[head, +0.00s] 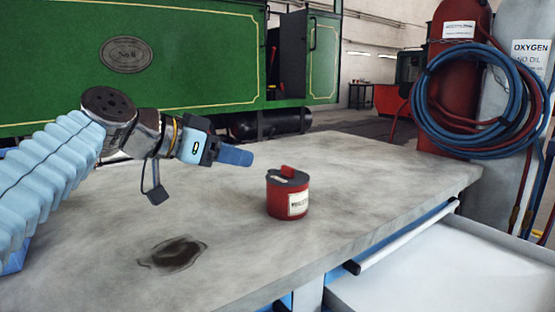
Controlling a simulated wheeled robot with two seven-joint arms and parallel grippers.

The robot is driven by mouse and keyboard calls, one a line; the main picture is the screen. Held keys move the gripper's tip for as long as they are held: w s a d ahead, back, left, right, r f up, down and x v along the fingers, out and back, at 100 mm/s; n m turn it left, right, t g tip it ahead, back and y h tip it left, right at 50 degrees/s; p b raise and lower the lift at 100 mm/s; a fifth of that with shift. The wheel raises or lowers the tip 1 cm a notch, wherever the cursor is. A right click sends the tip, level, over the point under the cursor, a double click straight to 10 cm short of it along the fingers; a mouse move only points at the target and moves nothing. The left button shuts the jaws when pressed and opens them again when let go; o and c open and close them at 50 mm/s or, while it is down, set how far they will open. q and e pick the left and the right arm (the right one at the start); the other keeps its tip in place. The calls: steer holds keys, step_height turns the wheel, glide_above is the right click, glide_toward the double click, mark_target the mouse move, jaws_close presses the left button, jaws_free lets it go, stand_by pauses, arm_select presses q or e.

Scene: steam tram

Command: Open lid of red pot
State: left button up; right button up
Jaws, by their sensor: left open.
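The red pot (287,199) stands upright on the grey workbench, with a cream label on its front. Its dark grey lid (288,178) is on top, with a red raised piece on it and a pale slot-like mark. My left gripper (236,156) is open and empty, up and to the left of the pot, apart from it. Its blue fingertip points right toward the pot; the other finger is mostly hidden. My right gripper is not in view.
The grey workbench (125,225) has a dark stain (173,254) at the front left. A pulled-out drawer (440,275) juts out at the lower right. Gas cylinders with coiled blue and red hoses (425,105) stand at the right. A green tram (190,70) is behind.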

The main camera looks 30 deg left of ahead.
mark_target(287, 167)
arm_select(q)
steer(key=p+x, duration=0.1)
steer(key=x, duration=1.2)
steer(key=shift+w+d+f, duration=0.1)
steer(key=shift+w+f, duration=0.05)
steer(key=shift+w, duration=0.05)
jaws_close()
